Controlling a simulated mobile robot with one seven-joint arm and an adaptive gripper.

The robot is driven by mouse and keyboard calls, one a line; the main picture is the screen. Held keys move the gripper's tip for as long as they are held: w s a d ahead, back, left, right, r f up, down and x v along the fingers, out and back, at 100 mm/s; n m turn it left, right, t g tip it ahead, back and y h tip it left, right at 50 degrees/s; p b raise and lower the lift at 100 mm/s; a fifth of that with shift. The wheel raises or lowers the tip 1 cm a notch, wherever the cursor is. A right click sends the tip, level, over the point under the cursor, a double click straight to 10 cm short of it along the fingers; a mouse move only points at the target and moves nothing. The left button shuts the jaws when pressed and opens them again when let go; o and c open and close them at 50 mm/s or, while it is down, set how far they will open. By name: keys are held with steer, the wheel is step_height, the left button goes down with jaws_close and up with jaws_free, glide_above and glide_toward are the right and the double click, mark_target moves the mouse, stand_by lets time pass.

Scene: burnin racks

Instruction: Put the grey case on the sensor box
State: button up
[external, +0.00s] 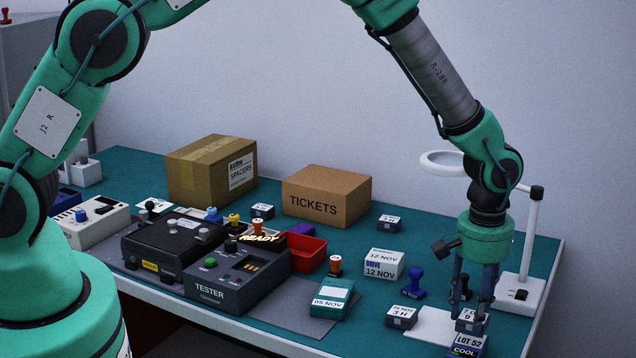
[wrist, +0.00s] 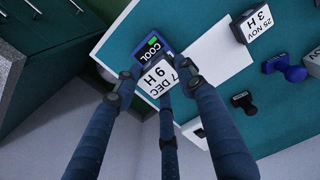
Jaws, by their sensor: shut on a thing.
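My gripper (external: 472,308) is at the front right of the table, its fingers shut on a small grey case with a white label reading 7 DEC, 9 H (external: 467,320). The held case (wrist: 168,78) also shows between the fingertips in the wrist view. A dark blue device reading LOT 52, COOL (external: 467,345) is right below the case; I cannot tell if they touch. No label reads as sensor box. A white box marked DRIVE, 12 NOV (external: 383,265) and a teal box marked 05 NOV (external: 332,298) stand left of my gripper.
Another grey case marked 3 H (external: 401,317) sits left of my gripper, beside a white sheet (external: 430,325). A blue stamp (external: 413,282) stands behind it. A lamp stand (external: 518,288) is at right. The TESTER (external: 225,285) and cartons (external: 327,195) are farther left.

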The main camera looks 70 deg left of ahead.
mark_target(472, 316)
steer(key=shift+f, duration=0.1)
steer(key=shift+f, duration=1.65)
steer(key=o, duration=1.2)
steer(key=shift+f, duration=0.1)
step_height(472, 316, up, 12)
steer(key=shift+r, duration=0.1)
steer(key=shift+r, duration=0.15)
